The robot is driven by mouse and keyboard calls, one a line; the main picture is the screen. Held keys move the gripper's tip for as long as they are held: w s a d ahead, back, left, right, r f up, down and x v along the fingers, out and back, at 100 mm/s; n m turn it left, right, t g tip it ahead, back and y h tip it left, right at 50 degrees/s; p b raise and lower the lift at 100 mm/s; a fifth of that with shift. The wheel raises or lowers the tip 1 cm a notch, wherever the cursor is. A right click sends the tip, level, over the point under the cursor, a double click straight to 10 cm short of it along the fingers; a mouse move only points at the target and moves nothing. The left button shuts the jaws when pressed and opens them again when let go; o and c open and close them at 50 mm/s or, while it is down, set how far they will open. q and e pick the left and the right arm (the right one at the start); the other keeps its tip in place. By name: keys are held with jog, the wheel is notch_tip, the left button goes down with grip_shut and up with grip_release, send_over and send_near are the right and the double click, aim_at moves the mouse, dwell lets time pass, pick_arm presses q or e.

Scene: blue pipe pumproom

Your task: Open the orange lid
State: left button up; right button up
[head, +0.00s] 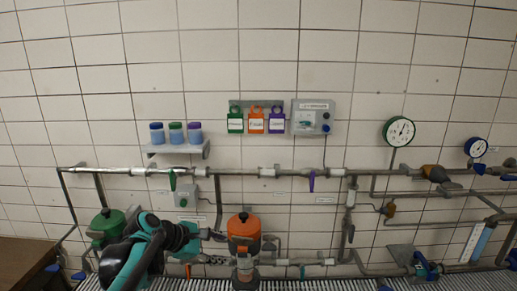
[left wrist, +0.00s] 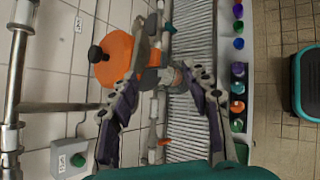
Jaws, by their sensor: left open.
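The orange lid (head: 244,226) tops a pot-like vessel on the pipework at the lower middle of the head view, with a small dark knob on top. In the left wrist view the orange lid (left wrist: 116,58) shows with its black knob (left wrist: 97,54) pointing left and a grey part along its right side. My left gripper (head: 213,235) comes in from the left, close beside the vessel. In the left wrist view its fingers (left wrist: 162,78) are spread apart with nothing clearly held between them. Whether a finger touches the vessel I cannot tell. My right gripper is not in view.
A green-lidded vessel (head: 107,222) stands at the left, partly behind my left arm. Grey pipes (head: 290,171) run along the tiled wall, with a purple lever (head: 312,181). A shelf (head: 180,148) holds several jars. A slatted surface (left wrist: 190,130) lies below.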

pick_arm(q)
jog(key=s+a+f+m+y+b, duration=0.35)
jog(key=s+f+m, duration=0.55)
jog(key=s, duration=0.3)
jog(key=s+a+f+m+y+b, duration=0.2)
jog(key=s+f+m+y+b, duration=0.2)
jog(key=s+f+m, duration=0.7)
jog(key=m+t+h+p, duration=0.4)
jog(key=m+h, duration=0.5)
jog(key=h, duration=0.5)
send_near(244, 214)
jog(key=shift+m+h, duration=0.25)
jog(key=shift+m, duration=0.05)
jog(key=shift+f+b+x, duration=0.2)
jog(key=shift+f+x, duration=0.05)
jog(key=shift+x, duration=1.4)
jog(key=shift+f+b+x, duration=0.15)
jog(key=shift+f+x, duration=0.05)
jog(key=shift+x, duration=1.45)
jog(key=shift+f+b+x, duration=0.2)
jog(key=shift+f+x, duration=0.05)
jog(key=shift+x, duration=1.4)
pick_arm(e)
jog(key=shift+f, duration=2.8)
pick_arm(q)
jog(key=shift+w, duration=0.15)
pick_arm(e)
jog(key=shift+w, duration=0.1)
